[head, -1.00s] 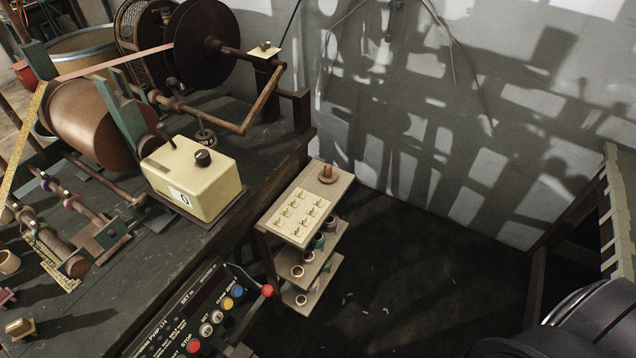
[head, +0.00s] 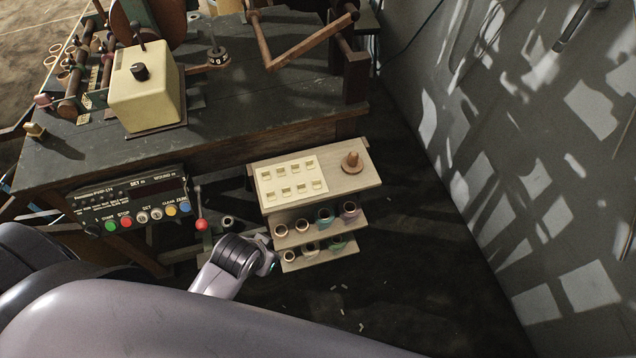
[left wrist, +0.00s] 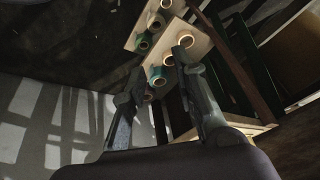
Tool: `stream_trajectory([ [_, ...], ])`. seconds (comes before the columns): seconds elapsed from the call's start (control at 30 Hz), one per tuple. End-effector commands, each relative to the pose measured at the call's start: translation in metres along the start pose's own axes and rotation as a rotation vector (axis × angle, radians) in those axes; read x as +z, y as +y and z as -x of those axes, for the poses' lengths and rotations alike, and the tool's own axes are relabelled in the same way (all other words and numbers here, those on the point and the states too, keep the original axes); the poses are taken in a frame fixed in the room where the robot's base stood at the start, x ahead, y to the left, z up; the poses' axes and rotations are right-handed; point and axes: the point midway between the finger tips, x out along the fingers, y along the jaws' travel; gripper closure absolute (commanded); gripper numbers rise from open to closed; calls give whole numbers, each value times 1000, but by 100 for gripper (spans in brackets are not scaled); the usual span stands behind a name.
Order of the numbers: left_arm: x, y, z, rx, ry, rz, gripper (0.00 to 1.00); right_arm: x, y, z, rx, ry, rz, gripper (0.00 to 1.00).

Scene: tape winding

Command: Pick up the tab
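Several small pale tabs (head: 284,189) stand in two rows on a cream board (head: 320,184), on the top shelf of a small wooden stand (head: 345,184) in the head view. I cannot tell which tab is meant. In the left wrist view the two dark fingers of my left gripper (left wrist: 158,65) are spread apart with nothing held between them. Beyond them are the stand's lower shelves with rolls; no tabs show there. In the head view a grey arm link of mine is left of and below the stand, and no fingers are clear. My right gripper is not in view.
A wooden peg (head: 352,162) stands on the top shelf, right of the board. Several tape rolls (head: 324,217) sit on the lower shelves. A control panel (head: 130,203) and a red-knobbed lever (head: 201,224) are left of the stand. A grey wall (head: 545,170) is at the right.

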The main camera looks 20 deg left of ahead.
Motion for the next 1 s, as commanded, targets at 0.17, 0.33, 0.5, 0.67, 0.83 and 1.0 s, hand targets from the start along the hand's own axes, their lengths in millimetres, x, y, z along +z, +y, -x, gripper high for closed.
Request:
stream_trajectory([
  [0.17, -104, -39, 44, -177, 322, -111, 73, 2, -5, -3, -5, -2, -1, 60],
  [0.33, -209, -61, 98, -378, 683, -289, 73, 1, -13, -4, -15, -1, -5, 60],
  [0.5, -308, -45, 188, -615, 1109, -589, 73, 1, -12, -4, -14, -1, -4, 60],
  [0.67, -361, 25, 281, -849, 1538, -1045, 73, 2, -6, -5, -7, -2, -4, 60],
  [0.83, -353, 121, 316, -1010, 1862, -1681, 73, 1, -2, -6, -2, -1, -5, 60],
  [1.0, -315, 169, 269, 896, -1758, 2253, 73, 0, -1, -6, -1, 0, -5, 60],
])
